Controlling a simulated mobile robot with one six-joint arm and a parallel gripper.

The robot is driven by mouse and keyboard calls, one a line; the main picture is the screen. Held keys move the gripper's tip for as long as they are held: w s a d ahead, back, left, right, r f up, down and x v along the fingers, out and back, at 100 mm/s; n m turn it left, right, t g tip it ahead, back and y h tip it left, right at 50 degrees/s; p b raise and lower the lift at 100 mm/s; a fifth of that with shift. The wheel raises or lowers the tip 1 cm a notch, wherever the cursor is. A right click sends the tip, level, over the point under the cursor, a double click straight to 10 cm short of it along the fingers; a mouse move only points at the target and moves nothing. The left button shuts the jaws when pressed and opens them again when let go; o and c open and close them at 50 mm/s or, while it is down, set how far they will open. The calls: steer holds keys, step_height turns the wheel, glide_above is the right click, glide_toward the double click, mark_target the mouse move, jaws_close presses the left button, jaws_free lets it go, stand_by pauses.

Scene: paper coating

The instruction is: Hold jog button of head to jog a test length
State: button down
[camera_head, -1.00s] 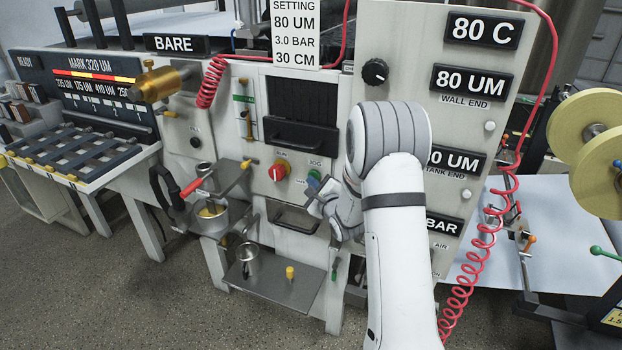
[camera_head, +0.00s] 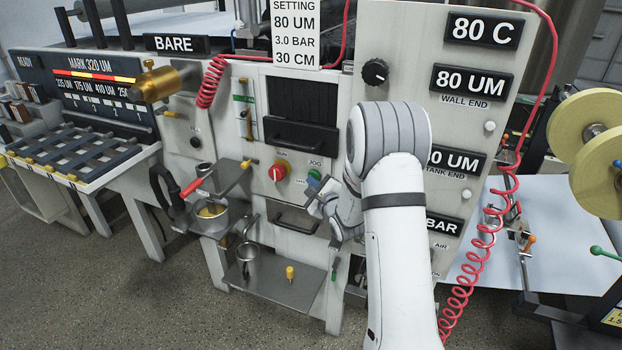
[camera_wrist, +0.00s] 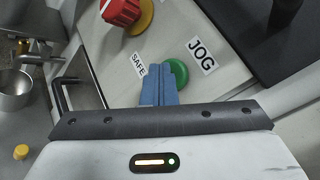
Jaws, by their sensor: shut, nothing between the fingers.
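The green jog button (camera_wrist: 180,72) shows in the wrist view beside the JOG label (camera_wrist: 202,55). In the head view the jog button (camera_head: 315,174) sits on the pale machine front, just under its label and partly covered. My gripper (camera_wrist: 160,72) is shut and empty, its blue fingers together. Its tips are at the left side of the button and overlap its edge in the wrist view. I cannot tell whether they press it. In the head view my gripper (camera_head: 314,186) is at the button, largely behind my own arm.
A red knob (camera_head: 278,172) on a yellow base is left of the button. A black handle (camera_head: 295,218) lies below it, and a metal shelf (camera_head: 290,290) with a cup (camera_head: 247,262) juts out lower down. A red coiled hose (camera_head: 480,262) hangs right of my arm.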

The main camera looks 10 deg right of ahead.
steer(key=shift+s+a+b, duration=0.35)
steer(key=shift+s+a, duration=0.2)
steer(key=shift+s, duration=0.2)
steer(key=s+a, duration=0.1)
steer(key=s, duration=0.1)
steer(key=s+a+b, duration=0.1)
steer(key=s+a, duration=0.1)
stand_by(0.5)
stand_by(0.6)
